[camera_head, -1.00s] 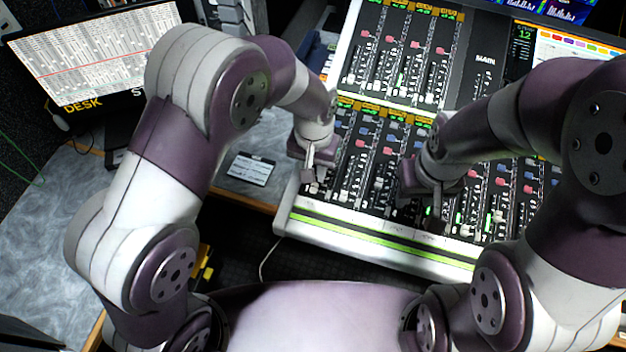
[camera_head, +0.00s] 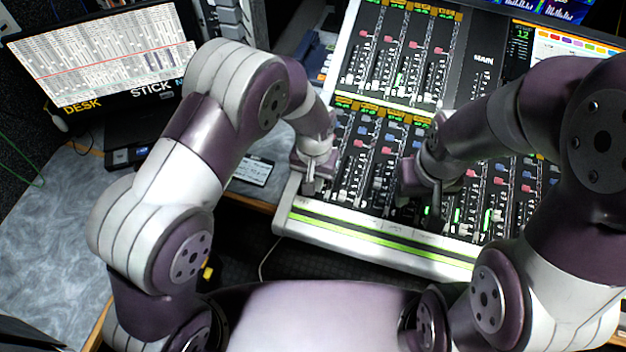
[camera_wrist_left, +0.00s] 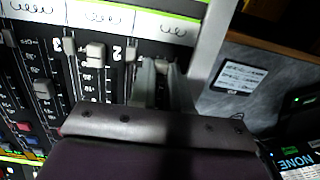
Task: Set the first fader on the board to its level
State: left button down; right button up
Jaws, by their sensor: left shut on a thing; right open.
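The sound board (camera_head: 385,232) fills the middle and right of the head view, with rows of faders, knobs and green-lit strips. My left gripper (camera_head: 312,186) is over the board's near left corner, at the outermost strip. In the left wrist view my left gripper (camera_wrist_left: 166,80) is shut on a small pale fader cap (camera_wrist_left: 162,67), the first fader, mostly hidden between the fingers. A white fader cap (camera_wrist_left: 95,55) stands apart from it beside the numeral 2. My right gripper (camera_head: 436,208) is open over the board's lower middle; what lies under it is hidden.
A card with print (camera_head: 254,170) lies on the desk left of the board. A monitor (camera_head: 105,60) stands at the back left. A grey fader cap (camera_wrist_left: 42,90) sits farther along the row. The desk at left is mostly bare.

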pick_arm(q)
jog(key=shift+w+d+r, duration=0.1)
jog(key=shift+w+d, duration=0.1)
jog(key=shift+w, duration=0.35)
jog(key=c, duration=1.4)
grip_release()
jog(key=shift+o, duration=0.2)
jog(key=shift+s, duration=0.1)
jog(key=shift+r, duration=0.1)
notch_tip(320, 180, up, 13)
jog(key=shift+f+b, duration=0.2)
jog(key=shift+b, duration=0.1)
jog(key=s+a+n, duration=0.1)
jog(key=s+a, duration=0.5)
jog(key=a, duration=0.3)
jog(key=s+a+n+t, duration=0.1)
jog(key=s+a+n, duration=0.1)
jog(key=s+a, duration=0.4)
jog(key=a, duration=0.4)
